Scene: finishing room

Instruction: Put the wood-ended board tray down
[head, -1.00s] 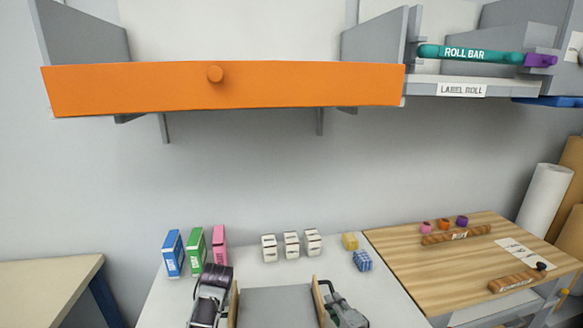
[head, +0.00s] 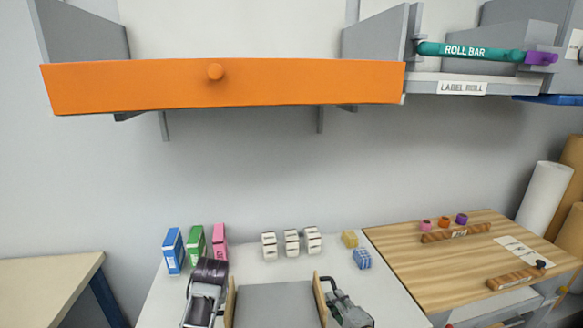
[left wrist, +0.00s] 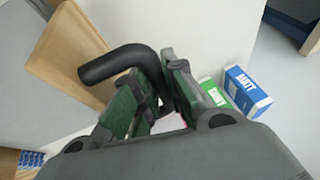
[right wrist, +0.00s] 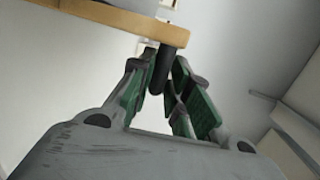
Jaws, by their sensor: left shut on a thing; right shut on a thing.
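The board tray has a grey flat base (head: 276,303) and light wooden ends. It is at the bottom middle of the head view, over the white table. My left gripper (head: 212,298) is at its left end; in the left wrist view the gripper (left wrist: 160,95) is shut on a black bent handle (left wrist: 115,64) on the wooden end (left wrist: 65,55). My right gripper (head: 335,298) is at the right end; in the right wrist view it (right wrist: 163,82) is shut on a dark handle (right wrist: 162,68) below the wooden end (right wrist: 110,25). The tray's underside is hidden in the head view.
Blue (head: 173,250), green (head: 196,243) and pink (head: 220,242) boxes stand behind the tray, with several white blocks (head: 291,243), a yellow block (head: 349,239) and a blue block (head: 362,259). A wooden worktop (head: 410,262) is at right. An orange-fronted shelf (head: 300,82) hangs above.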

